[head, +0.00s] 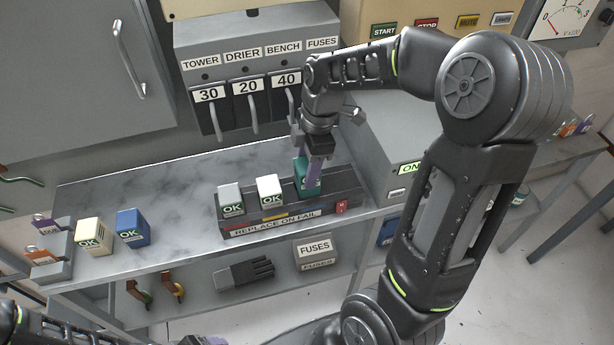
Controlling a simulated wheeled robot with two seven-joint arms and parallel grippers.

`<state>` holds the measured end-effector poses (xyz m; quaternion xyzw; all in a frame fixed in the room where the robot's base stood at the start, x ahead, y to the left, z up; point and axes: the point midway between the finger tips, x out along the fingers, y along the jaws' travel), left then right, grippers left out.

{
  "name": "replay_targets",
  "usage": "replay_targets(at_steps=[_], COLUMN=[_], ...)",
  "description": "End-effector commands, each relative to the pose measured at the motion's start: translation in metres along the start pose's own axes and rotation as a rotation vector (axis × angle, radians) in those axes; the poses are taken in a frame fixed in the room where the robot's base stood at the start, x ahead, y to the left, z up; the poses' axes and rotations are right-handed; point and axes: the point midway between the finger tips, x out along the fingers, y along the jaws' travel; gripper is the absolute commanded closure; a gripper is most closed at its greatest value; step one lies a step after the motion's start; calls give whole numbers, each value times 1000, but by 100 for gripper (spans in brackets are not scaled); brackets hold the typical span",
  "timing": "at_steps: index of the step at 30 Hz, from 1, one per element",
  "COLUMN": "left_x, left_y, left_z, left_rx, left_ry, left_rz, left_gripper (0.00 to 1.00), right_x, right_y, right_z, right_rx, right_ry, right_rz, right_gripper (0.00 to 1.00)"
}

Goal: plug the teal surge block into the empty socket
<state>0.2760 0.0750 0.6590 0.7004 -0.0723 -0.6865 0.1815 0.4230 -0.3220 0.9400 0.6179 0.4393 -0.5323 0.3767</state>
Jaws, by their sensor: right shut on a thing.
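The teal surge block (301,181) stands upright at the right end of the dark socket strip (262,228) labelled REPLACE ON FAIL. My right gripper (311,170) comes down from above and is shut on it. I cannot tell whether the block is fully seated or just above its socket; the fingers and block hide that socket. A grey block (231,200) and a white block (270,190), both marked OK, sit in the strip to its left. A red switch (341,207) is at the strip's right end.
A cream block (92,236) and a blue block (131,228) stand on the grey marbled bench (160,178) at left. A breaker panel (250,62) with handles is behind. A grey box (385,140) stands close right.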

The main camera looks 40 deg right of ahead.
Motion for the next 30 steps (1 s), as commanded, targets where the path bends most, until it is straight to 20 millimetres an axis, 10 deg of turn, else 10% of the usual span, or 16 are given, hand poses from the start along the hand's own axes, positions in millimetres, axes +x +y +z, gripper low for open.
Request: replay_targets(at_steps=[29, 30], left_x=[0, 0], left_y=[0, 0], left_z=[0, 0], left_rx=[-1, 0], left_ry=[-1, -1], left_rz=[-1, -1], left_gripper=[25, 25], right_x=[41, 42], right_y=[0, 0], right_z=[6, 6], right_rx=[-1, -1], right_ry=[0, 0], right_rz=[2, 1], right_gripper=[97, 49])
